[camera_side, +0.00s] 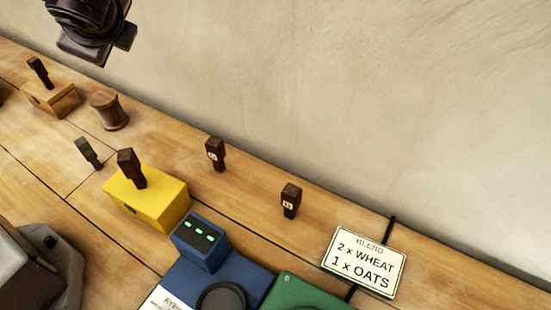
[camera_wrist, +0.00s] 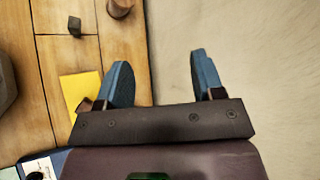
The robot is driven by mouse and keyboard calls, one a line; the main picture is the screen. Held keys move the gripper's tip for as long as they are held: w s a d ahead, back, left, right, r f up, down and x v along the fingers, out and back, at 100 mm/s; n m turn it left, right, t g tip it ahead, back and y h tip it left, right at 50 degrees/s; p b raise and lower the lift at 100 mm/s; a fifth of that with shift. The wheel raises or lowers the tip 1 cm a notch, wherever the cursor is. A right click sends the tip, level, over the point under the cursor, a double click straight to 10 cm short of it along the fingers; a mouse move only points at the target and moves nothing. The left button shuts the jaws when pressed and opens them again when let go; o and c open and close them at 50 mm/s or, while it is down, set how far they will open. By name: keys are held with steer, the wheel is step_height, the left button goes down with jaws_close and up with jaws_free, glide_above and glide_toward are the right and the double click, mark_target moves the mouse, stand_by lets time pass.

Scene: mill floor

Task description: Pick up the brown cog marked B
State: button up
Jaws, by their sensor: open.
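Two dark brown cogs with small white labels stand upright on the wooden bench in the side view, one left of centre (camera_side: 216,150) and one further right (camera_side: 291,196). Their letters are too small to read surely, so I cannot tell which is B. Neither shows clearly in the wrist view. My gripper (camera_wrist: 160,60) is open, with its two blue fingers apart and nothing between them. In the side view, it is high at the upper left, partly cut off by the frame, away from both labelled cogs.
A yellow box (camera_side: 160,203) holds a dark peg (camera_side: 131,167). Beside it are a grey peg (camera_side: 88,152), a brown spool (camera_side: 109,110) and a wooden box (camera_side: 55,100). Blue (camera_side: 201,242) and green (camera_side: 300,292) units and a blend sign (camera_side: 363,262) stand in front. A wall (camera_side: 350,90) rises behind.

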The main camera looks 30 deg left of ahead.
steer(key=w+d+f+m+t, duration=0.3)
steer(key=d+m+t, duration=0.1)
steer(key=d+m, duration=0.15)
steer(key=w+d+f+m+t, duration=0.3)
steer(key=d+m, duration=0.1)
steer(key=d, duration=0.3)
steer(key=m+t+h, duration=0.6)
steer(key=m+h, duration=0.3)
steer(key=m, duration=0.3)
glide_above(288, 198)
steer(key=f, duration=1)
steer(key=shift+w+a+f, duration=0.15)
steer(key=shift+a, duration=0.1)
steer(key=shift+h, duration=0.4)
steer(key=f, duration=0.8)
steer(key=shift+d, duration=0.25)
steer(key=shift+w+r, duration=0.15)
steer(key=shift+w, duration=0.4)
steer(key=shift+w+r, duration=0.15)
steer(key=shift+w, duration=0.7)
steer(key=shift+c, duration=0.4)
steer(key=c, duration=0.9)
